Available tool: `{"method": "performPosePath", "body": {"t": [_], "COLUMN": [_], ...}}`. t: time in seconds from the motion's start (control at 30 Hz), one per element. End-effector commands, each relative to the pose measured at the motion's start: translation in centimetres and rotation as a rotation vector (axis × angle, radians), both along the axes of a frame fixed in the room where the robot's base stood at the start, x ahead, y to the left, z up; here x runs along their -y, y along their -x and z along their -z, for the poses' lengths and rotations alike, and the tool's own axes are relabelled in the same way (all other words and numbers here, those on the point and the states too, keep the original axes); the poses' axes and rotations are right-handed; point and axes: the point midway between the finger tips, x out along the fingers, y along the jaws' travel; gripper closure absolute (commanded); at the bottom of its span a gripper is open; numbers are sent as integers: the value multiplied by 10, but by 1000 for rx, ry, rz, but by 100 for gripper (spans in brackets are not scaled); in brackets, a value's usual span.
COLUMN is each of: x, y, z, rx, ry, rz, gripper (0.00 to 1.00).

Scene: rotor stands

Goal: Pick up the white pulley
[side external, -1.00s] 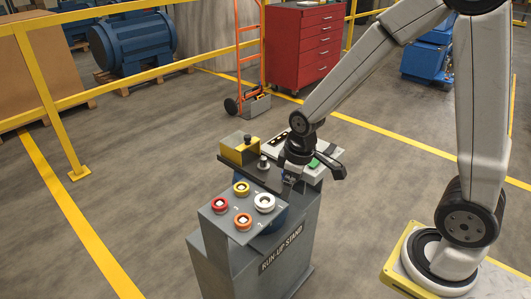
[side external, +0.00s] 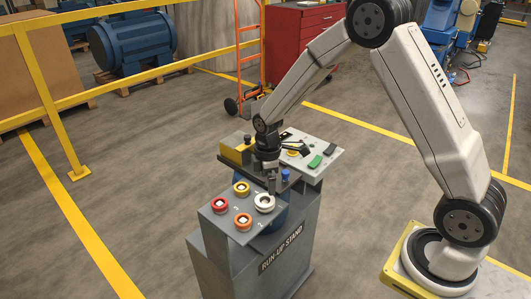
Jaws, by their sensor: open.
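The white pulley (side external: 264,203) sits on the grey top plate of the run-up stand (side external: 225,222), at its right corner. It looks like a thick white ring with a dark centre. My gripper (side external: 271,190) points down just above and slightly behind the white pulley. Its jaws are open and I see nothing between them. The fingertips are small here, and I cannot tell whether they touch the pulley.
A yellow pulley (side external: 241,188), a red pulley (side external: 221,205) and an orange pulley (side external: 243,222) share the plate. A yellow block (side external: 236,151) and a panel with a green button (side external: 315,161) stand behind. A blue piece (side external: 285,175) is right of my gripper.

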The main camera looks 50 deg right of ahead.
Motion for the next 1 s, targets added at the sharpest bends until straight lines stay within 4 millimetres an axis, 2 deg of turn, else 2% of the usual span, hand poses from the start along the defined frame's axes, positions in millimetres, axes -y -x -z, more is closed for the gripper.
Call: {"method": "performPosePath", "body": {"t": [0.23,0.67,1.0], "x": [0,-1,-4], "y": [0,0,-1], "z": [18,30,64], "rx": [0,0,-1], "ry": [0,0,-1], "rz": [1,1,1], "gripper": [0,0,0]}}
